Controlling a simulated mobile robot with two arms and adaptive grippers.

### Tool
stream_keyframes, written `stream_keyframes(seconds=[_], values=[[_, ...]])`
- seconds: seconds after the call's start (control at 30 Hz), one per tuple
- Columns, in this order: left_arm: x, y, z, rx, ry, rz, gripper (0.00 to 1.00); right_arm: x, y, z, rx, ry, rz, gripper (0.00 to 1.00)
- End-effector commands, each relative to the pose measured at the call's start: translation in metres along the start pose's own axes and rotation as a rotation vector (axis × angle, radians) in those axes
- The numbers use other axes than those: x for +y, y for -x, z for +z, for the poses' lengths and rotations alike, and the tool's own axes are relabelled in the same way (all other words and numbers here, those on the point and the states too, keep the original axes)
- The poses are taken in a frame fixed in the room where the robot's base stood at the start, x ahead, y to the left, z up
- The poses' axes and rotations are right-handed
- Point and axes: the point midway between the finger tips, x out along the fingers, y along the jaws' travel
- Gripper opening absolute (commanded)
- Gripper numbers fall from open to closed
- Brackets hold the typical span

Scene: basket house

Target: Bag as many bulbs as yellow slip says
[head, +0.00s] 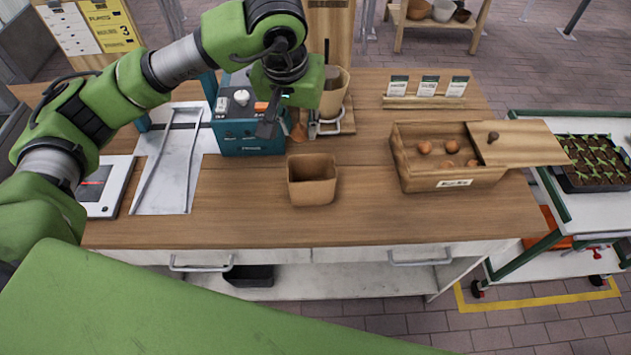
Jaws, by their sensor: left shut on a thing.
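My left gripper (272,126) hangs in front of the teal machine, above and left of the open brown bag (312,192). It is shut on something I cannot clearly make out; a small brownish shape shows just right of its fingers. The bag stands upright on the bench; its inside is dark. Several round brown bulbs (424,147) lie in a wooden box (448,181) at the right, its lid (535,143) slid partly aside to the right. A yellow slip (112,27) on the board at upper left shows a 3. My right gripper is out of view.
The teal machine (252,138) and a metal tray (166,170) stand left on the wooden bench. A holder with a beige cup (335,92) is behind the bag. Small cards (427,86) stand at back right. A seedling tray (597,160) is on a cart. Bench between bag and box is clear.

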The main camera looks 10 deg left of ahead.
Motion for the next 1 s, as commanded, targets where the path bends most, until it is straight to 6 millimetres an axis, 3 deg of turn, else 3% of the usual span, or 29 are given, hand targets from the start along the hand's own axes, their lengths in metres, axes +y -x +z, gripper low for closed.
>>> stream_keyframes(seconds=[0.13,0.33,0.5,0.7,0.73,0.8,1.0], values=[[0.0,-0.019,0.006,-0.001,-0.001,0.0,0.1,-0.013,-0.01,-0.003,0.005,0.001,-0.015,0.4],[0.0,-0.041,0.012,0.0,0.0,0.0,0.1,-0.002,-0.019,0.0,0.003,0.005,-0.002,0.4],[0.0,-0.047,0.014,0.001,0.0,0.001,0.1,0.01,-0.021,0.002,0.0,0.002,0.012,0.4],[0.0,-0.047,0.013,0.001,-0.001,0.001,0.1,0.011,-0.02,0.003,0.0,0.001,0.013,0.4],[0.0,-0.047,0.013,0.001,-0.001,0.001,0.3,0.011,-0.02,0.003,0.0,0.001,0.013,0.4],[0.0,-0.047,0.013,0.001,-0.001,0.001,0.44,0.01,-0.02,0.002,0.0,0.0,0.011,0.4],[0.0,-0.047,0.013,0.001,-0.001,0.001,0.44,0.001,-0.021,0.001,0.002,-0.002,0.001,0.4]])
